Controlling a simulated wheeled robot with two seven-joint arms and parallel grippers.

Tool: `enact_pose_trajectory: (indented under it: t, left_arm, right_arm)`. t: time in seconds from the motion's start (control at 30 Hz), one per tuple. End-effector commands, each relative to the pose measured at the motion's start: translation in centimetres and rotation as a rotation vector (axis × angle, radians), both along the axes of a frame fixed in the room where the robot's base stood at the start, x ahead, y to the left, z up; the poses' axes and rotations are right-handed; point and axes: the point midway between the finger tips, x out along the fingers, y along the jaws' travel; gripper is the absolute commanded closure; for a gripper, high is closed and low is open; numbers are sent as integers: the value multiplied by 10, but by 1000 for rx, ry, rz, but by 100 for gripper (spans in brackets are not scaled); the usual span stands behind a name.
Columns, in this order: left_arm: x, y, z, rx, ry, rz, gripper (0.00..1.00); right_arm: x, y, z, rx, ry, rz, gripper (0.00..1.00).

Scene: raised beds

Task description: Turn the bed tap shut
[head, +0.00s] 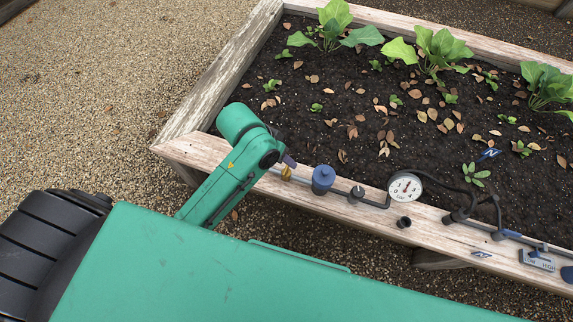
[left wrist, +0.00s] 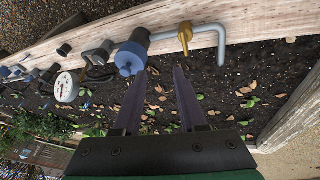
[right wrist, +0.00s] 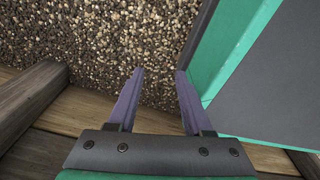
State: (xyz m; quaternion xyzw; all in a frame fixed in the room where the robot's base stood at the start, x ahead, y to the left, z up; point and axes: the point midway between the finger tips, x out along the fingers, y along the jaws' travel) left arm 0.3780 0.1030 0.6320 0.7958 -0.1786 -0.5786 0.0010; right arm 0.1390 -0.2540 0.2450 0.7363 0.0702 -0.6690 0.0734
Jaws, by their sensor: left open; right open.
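The bed tap (head: 287,172) is a small brass fitting on the grey pipe along the raised bed's near wooden edge. In the left wrist view the brass tap (left wrist: 185,38) shows its lever, which appears to lie across the pipe. My left gripper (head: 289,160) is beside the tap in the head view, mostly hidden by its own arm. In its wrist view the left gripper (left wrist: 162,70) is open and empty, its fingertips short of the tap and the blue filter. My right gripper (right wrist: 160,71) is open and empty, over gravel.
The blue filter (head: 323,179) is close beside the tap. A round pressure gauge (head: 405,187), black hoses and a small LOW/HIGH plate (head: 537,260) sit farther right on the bed's edge. Leafy plants (head: 430,50) grow in the soil. A timber edge (right wrist: 30,100) is near my right gripper.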

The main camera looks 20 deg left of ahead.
Motion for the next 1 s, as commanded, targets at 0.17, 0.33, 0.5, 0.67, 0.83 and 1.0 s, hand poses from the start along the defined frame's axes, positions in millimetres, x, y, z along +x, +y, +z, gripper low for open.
enact_pose_trajectory:
  t: [0.17, 0.33, 0.5, 0.67, 0.83, 1.0]
  left_arm:
    - [19, -34, 9, 14, 76, -42, 59]
    - [36, -26, 9, 145, 205, 32, 59]
    - [48, 5, 10, 259, 292, 172, 59]
    - [48, 8, -5, 271, 308, 196, 59]
    - [48, 8, -48, 272, 307, 193, 59]
    - [48, 8, -94, 270, 305, 193, 59]
  right_arm:
    - [0, 0, 0, 0, 0, 0, 50]
    - [0, 0, 0, 0, 0, 0, 50]
    - [0, 0, 0, 0, 0, 0, 50]
    - [8, 2, -2, 1, -3, -4, 50]
    - [32, 7, -1, 4, -10, -14, 50]
    - [59, 13, 7, 9, -14, -26, 50]
